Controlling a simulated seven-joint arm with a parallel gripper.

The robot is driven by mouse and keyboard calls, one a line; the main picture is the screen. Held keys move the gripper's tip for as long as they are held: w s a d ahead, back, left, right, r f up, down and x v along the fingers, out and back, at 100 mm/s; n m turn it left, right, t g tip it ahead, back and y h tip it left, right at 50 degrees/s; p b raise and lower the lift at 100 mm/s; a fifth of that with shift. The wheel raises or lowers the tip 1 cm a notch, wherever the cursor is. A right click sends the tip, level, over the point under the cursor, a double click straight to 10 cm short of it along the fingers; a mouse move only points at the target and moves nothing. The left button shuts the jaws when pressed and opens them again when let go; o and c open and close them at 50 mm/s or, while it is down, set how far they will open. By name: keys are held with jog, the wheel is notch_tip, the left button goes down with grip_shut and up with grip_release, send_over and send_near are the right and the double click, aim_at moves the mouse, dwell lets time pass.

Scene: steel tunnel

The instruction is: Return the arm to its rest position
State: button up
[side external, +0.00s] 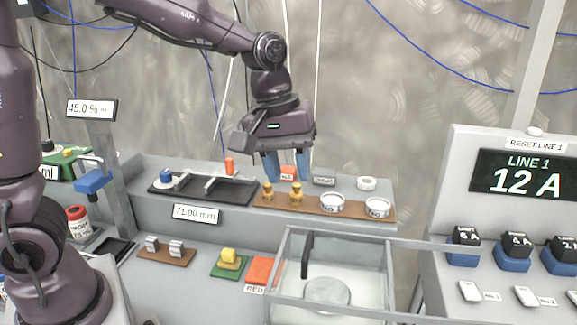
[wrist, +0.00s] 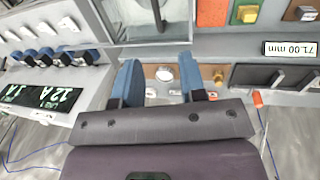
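My gripper (side external: 288,178) hangs from my arm above the raised back shelf in the side external view, its blue fingers pointing down. The fingers are apart and nothing shows between their tips. They appear over or behind the brown board (side external: 316,208), which bears two brass pieces (side external: 296,195) and two white round dials (side external: 332,203). In the wrist view my gripper (wrist: 160,60) also has its two blue fingers spread. A white round dial (wrist: 165,74) shows between them, on the board below. I cannot tell the exact height of the fingertips above the shelf.
A glass-walled tank (side external: 328,292) stands in front of the shelf. A black tray (side external: 225,190) and an orange peg (side external: 229,166) lie left of my gripper. The LINE 1 panel (side external: 518,178) with several blue-based blocks stands right. The air around my gripper looks clear.

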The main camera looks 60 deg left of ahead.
jog(key=s+a+r+m+t, duration=0.2)
jog(key=s+m, duration=0.2)
jog(key=s, duration=0.3)
jog(key=s+a+r+m+t+y, duration=0.1)
jog(key=s+a+r+m+t, duration=0.1)
jog(key=s+m, duration=0.3)
jog(key=s, duration=0.3)
jog(key=shift+s+a+r+y, duration=0.25)
jog(key=shift+r+y, duration=0.05)
